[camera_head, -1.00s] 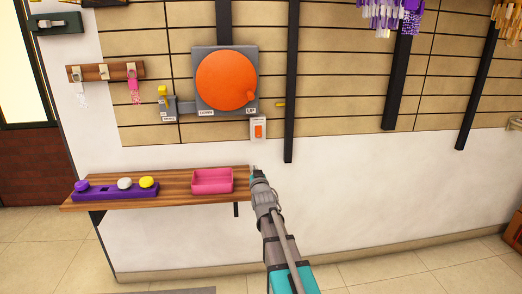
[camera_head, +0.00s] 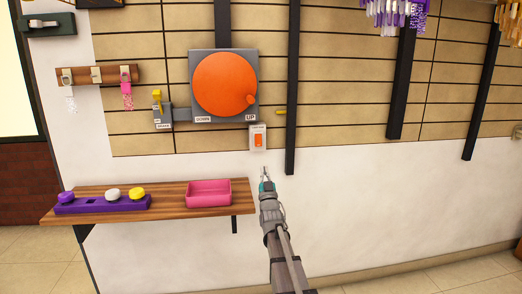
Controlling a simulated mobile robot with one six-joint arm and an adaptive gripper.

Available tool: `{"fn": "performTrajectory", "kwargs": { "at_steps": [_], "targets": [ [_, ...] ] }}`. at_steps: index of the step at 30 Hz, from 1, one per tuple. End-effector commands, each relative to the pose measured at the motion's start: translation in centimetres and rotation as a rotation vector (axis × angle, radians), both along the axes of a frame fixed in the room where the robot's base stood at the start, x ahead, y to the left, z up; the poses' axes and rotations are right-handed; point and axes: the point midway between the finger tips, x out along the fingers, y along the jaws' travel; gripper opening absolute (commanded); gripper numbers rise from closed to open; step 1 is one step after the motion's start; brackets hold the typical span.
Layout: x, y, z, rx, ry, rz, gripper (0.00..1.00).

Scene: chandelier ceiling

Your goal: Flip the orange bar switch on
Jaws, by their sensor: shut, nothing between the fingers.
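The orange bar switch (camera_head: 258,140) is a small orange rocker on a white wall plate (camera_head: 258,131), below the lower right corner of the large orange disc's grey panel. Small lettering on the plate is too small to read surely. Which way the rocker is tipped I cannot tell. My gripper (camera_head: 265,171) is shut and empty. It is a little below the switch in the picture and apart from it, pointing up toward the wall.
A grey panel with a large orange disc (camera_head: 224,84) and DOWN and UP labels hangs above. A yellow-handled lever (camera_head: 157,97) is at left. A wooden shelf (camera_head: 170,196) holds a pink tray (camera_head: 208,199) and a purple block (camera_head: 88,208). A black post (camera_head: 291,90) stands right of the switch.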

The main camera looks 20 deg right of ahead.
Motion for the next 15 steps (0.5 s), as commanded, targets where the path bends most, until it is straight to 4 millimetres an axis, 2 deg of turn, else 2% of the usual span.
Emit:
{"fn": "performTrajectory", "kwargs": {
  "at_steps": [8, 15],
  "targets": [
    [0.4, -0.4, 0.4, 0.0, 0.001, -0.004, 0.0],
    [2.0, -0.9, 1.7, 0.0, 0.002, -0.005, 0.0]
  ]
}}
